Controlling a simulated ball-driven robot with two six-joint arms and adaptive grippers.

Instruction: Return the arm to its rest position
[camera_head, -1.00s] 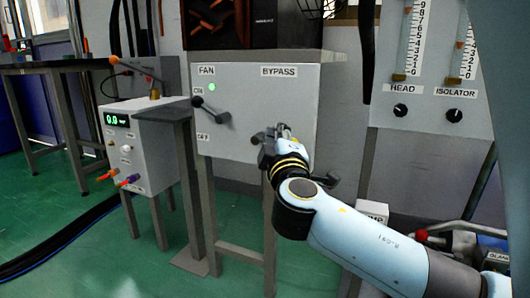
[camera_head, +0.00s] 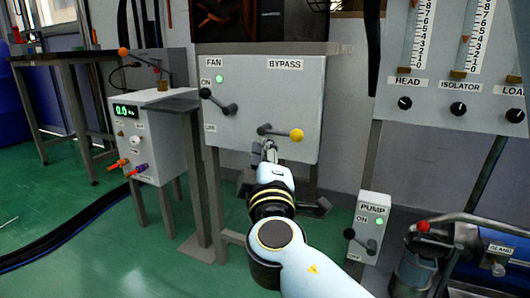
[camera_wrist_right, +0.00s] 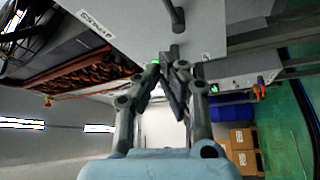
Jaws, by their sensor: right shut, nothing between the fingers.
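My right arm comes in from the bottom of the head view, and its gripper (camera_head: 266,152) points at the grey fan and bypass panel, just below the bypass lever. In the right wrist view the fingers of my right gripper (camera_wrist_right: 172,72) come together at the tips with nothing between them. The bypass lever (camera_head: 280,132) lies about level, its yellow knob at the right. Whether the fingertips touch the lever or panel I cannot tell. My left gripper is not in view.
The fan lever (camera_head: 218,101) is on the panel (camera_head: 250,85) by a green light. A pump box (camera_head: 371,214) stands at the right, near a red-tipped valve handle (camera_head: 424,227). A control box with a green display (camera_head: 125,111) stands left.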

